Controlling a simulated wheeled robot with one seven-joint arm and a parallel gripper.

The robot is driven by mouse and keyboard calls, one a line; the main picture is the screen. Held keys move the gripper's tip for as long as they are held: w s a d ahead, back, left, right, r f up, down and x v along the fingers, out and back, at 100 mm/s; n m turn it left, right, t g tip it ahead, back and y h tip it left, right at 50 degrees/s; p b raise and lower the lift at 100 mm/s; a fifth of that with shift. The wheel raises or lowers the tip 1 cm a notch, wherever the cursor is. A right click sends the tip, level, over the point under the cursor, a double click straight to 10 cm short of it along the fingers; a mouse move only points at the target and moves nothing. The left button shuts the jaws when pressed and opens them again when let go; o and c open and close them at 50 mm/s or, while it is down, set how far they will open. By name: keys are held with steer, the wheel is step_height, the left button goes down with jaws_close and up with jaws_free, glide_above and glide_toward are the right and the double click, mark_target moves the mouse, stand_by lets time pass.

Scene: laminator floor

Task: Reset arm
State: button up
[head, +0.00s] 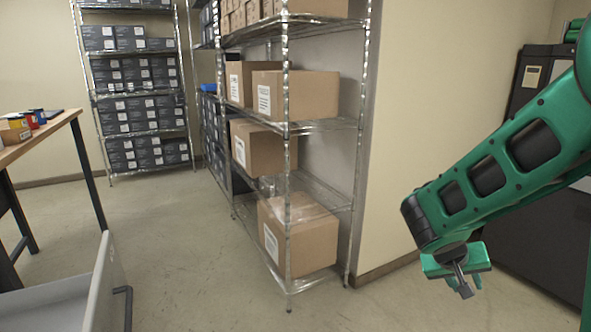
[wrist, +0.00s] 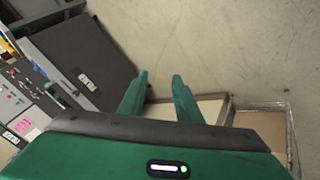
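My gripper (head: 463,284) hangs at the lower end of my green arm, on the right of the head view, pointing down over open floor. In the wrist view its two green fingers (wrist: 159,82) stand apart with nothing between them. It touches no object that I can see.
A wire shelf (head: 288,175) with cardboard boxes (head: 295,232) stands left of my arm. A dark machine (head: 545,215) is at the right, with a control panel in the wrist view (wrist: 40,105). A wooden table (head: 40,135) and grey bin (head: 103,290) are left. Middle floor is clear.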

steer(key=s+r+m+g+y, duration=0.1)
steer(key=s+r+y, duration=0.2)
steer(key=s, duration=0.9)
steer(key=s+r+m+g+y, duration=0.2)
steer(key=s+y, duration=0.2)
steer(key=s, duration=0.9)
steer(key=shift+d+r, duration=0.2)
steer(key=shift+r, duration=0.2)
steer(key=shift+w+f, duration=0.25)
steer(key=shift+w, duration=0.3)
